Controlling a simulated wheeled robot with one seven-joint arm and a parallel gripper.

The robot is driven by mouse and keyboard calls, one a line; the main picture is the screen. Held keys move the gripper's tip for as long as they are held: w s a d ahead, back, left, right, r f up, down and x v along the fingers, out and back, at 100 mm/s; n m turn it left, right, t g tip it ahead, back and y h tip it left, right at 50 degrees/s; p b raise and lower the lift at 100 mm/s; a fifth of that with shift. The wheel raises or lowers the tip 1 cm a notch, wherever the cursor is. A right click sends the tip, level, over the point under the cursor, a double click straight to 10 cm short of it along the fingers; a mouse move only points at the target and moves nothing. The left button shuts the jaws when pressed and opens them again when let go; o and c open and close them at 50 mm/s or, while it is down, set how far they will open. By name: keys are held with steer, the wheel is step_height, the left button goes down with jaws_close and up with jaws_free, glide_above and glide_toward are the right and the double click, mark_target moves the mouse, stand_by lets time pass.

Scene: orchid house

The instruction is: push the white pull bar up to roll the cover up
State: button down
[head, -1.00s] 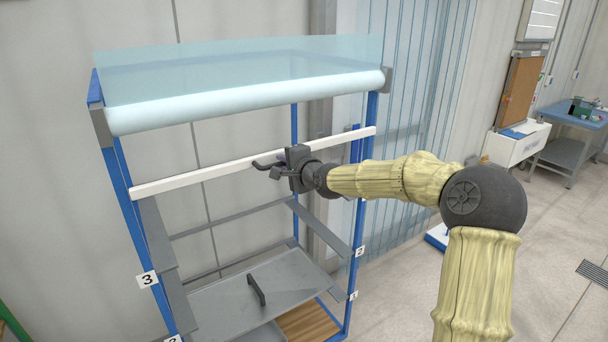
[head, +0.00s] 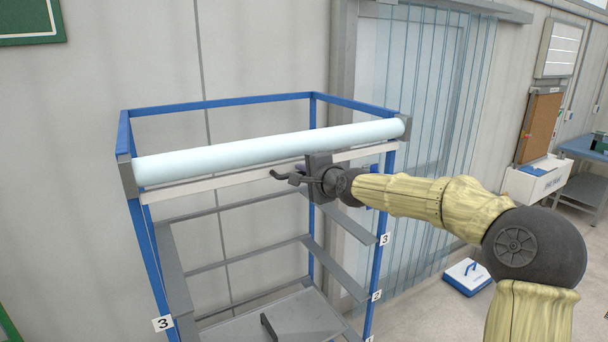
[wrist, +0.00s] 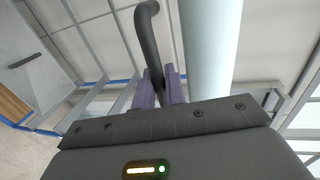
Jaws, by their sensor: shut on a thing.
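The white pull bar (head: 222,184) lies level across the front of the blue-framed rack, close beneath the thick pale cover roll (head: 270,150). My gripper (head: 296,178) is at the bar's right part, just under the roll. It is shut on a dark curved rod, whose hooked end shows in the wrist view (wrist: 148,35) between two purple finger pads. The pale roll (wrist: 209,45) runs beside the rod there. My gripper hides part of the bar. I cannot tell whether the rod is fixed to the bar.
The blue rack frame (head: 214,103) stands against a grey wall, its front open below the bar. A grey shelf (head: 290,318) with a dark handle is low inside. Clear strip curtains (head: 425,130) hang to the right. A blue-and-white box (head: 467,277) stands on the floor.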

steer(key=c, duration=1.6)
jaws_free()
steer(key=shift+a+r, duration=0.1)
steer(key=shift+r, duration=0.35)
steer(key=shift+o, duration=0.2)
steer(key=shift+s+f, duration=0.1)
steer(key=shift+f, duration=0.1)
steer(key=shift+s+d, duration=0.1)
steer(key=shift+d, duration=0.2)
steer(key=b+v, duration=0.8)
steer(key=v, duration=0.9)
steer(key=shift+a, duration=0.2)
